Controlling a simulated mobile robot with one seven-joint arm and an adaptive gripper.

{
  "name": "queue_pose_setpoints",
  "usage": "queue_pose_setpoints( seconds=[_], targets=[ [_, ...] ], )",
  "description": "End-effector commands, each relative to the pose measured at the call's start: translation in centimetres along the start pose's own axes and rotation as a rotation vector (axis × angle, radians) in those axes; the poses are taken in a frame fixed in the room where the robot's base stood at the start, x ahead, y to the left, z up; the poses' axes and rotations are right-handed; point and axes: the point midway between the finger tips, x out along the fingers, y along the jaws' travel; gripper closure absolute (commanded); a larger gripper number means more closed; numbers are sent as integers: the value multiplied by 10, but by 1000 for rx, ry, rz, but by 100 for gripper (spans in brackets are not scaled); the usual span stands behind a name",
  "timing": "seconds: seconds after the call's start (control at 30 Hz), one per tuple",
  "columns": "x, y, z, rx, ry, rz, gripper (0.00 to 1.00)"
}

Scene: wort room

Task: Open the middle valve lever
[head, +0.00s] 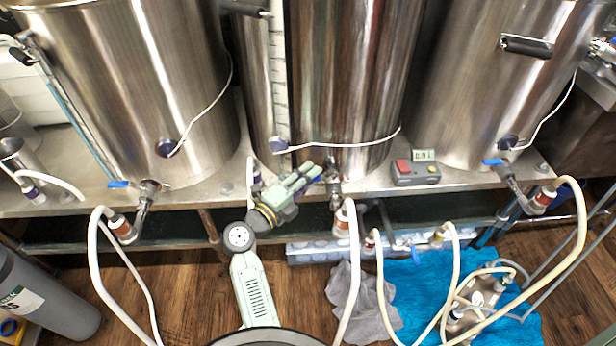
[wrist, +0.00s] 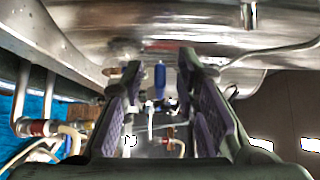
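My gripper (head: 312,172) is at the front of the middle steel kettle (head: 345,70), just left of its valve (head: 334,188). In the wrist view my gripper (wrist: 160,72) has its two purple-padded fingers spread apart. A blue lever (wrist: 160,80) shows in the gap between them, with clear space on both sides. I cannot tell how deep the lever lies between the fingers. In the head view the middle lever is hidden by my gripper. The left valve has a blue lever (head: 118,184), and the right valve has another (head: 492,162).
A grey box with a red button and display (head: 416,168) stands on the steel bench right of the middle valve. Pale hoses (head: 352,270) hang in front of the bench. A blue mat (head: 420,285) and a grey cloth (head: 350,300) lie on the floor.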

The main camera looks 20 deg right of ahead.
Motion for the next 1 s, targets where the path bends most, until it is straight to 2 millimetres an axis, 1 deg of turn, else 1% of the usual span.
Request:
queue_pose_setpoints(
  seconds=[0.1, 0.13, 0.53, 1.0],
  targets=[
    [0, 0, 0, 0, 0, 0, 72],
    [0, 0, 0, 0, 0, 0, 73],
    [0, 0, 0, 0, 0, 0, 100],
    [0, 0, 0, 0, 0, 0, 100]
  ],
)
